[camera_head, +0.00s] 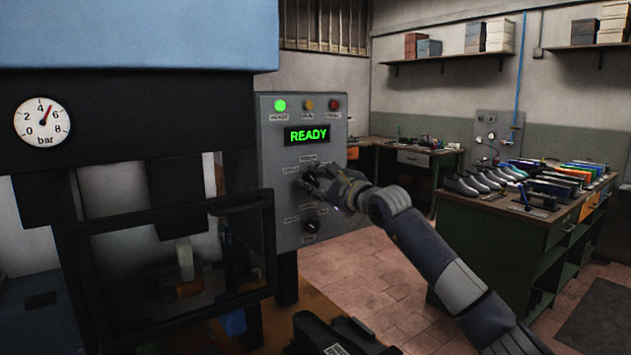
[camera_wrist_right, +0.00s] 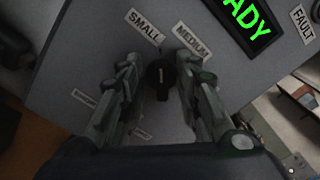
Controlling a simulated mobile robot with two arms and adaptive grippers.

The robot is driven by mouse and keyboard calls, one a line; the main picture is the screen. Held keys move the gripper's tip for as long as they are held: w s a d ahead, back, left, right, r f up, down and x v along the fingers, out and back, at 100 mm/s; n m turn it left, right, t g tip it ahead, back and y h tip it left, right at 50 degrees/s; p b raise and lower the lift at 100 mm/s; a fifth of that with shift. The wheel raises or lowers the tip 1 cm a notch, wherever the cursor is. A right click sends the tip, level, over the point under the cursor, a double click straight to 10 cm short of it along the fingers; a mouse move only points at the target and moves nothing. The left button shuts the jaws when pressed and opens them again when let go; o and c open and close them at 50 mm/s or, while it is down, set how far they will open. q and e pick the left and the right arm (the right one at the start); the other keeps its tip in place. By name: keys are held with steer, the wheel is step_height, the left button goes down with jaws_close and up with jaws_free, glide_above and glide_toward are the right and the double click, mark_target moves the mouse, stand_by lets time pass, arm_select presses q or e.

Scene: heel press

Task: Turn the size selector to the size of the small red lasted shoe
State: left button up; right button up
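The size selector (camera_wrist_right: 161,76) is a round black knob with a pale line, on the grey control panel (camera_head: 290,245). In the right wrist view, the labels SMALL (camera_wrist_right: 143,25) and MEDIUM (camera_wrist_right: 190,39) sit above it; the line points roughly up, between them. My right gripper (camera_head: 318,181) is at the panel and hides the knob in the head view. In the wrist view its open fingers (camera_wrist_right: 159,66) stand either side of the knob, with gaps showing. I cannot make out a small red lasted shoe.
A second black knob (camera_head: 311,225) is lower on the panel. A green READY display (camera_head: 307,136) and lamps are above. The press's guard frame (camera_head: 240,203) stands left of the panel. A bench (camera_head: 497,222) with several shoes is at right; floor between is clear.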

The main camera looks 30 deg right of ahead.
steer(key=shift+s, duration=0.15)
steer(key=s+d, duration=0.1)
steer(key=s, duration=1)
steer(key=shift+s+d, duration=0.3)
steer(key=shift+d, duration=0.05)
